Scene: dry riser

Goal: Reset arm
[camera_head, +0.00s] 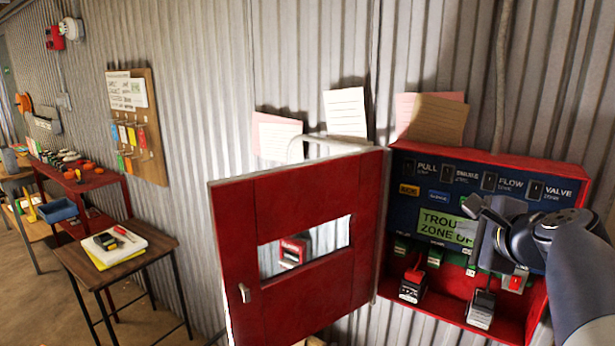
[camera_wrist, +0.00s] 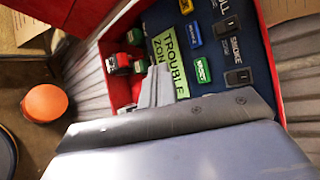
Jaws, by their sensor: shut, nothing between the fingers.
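My gripper (camera_head: 478,222) is at the right in the head view, in front of the open red cabinet (camera_head: 450,312). It is shut and holds nothing. In the wrist view the gripper (camera_wrist: 158,88) shows partly, over the lower edge of the green TROUBLE ZONE display (camera_wrist: 178,68). That display also shows in the head view (camera_head: 442,226), partly covered by my gripper. I cannot tell whether the gripper touches the panel.
The red cabinet door (camera_head: 235,240) stands open to the left, with a window in it. A small wooden table (camera_head: 150,250) stands at left. An orange round object (camera_wrist: 45,103) shows in the wrist view.

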